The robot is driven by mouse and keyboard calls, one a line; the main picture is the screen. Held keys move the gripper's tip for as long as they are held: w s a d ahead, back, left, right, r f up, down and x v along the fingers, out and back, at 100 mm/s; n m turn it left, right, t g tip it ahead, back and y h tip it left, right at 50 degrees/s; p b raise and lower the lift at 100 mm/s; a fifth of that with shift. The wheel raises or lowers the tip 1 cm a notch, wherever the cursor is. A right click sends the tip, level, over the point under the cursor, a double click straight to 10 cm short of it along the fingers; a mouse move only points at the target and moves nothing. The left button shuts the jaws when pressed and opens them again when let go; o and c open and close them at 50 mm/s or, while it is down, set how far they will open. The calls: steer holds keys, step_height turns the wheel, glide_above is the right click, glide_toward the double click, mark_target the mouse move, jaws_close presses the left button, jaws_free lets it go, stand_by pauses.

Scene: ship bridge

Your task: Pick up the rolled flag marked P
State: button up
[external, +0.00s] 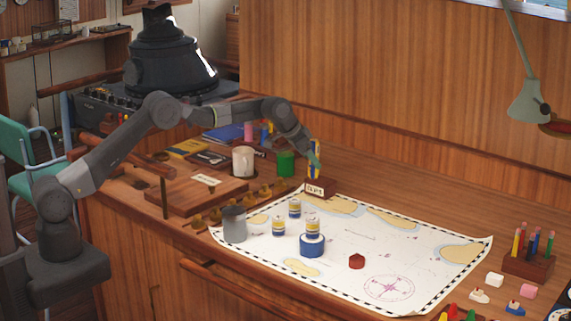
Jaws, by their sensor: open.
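A blue and yellow rolled flag (313,174) stands upright in a small brown holder (316,187) with a white label, at the back edge of the chart. The label and any letter on the flag are too small to read surely. My gripper (314,158) is open at the flag's upper part, its fingers partly overlapping it in the picture. I cannot tell whether they touch it. Three short yellow, white and blue banded pieces stand on the chart: one at the back (295,209), one at left (278,226), and one (313,229) on a blue round piece (312,246).
The chart (350,225) covers the desk's middle. A grey cup (234,225) stands at its left edge, a red piece (356,261) on it. A white cup (243,161) and green cup (286,164) stand left of my gripper. A pencil block (527,264) is at right.

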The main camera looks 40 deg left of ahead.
steer(key=shift+c, duration=1)
steer(key=shift+r, duration=0.1)
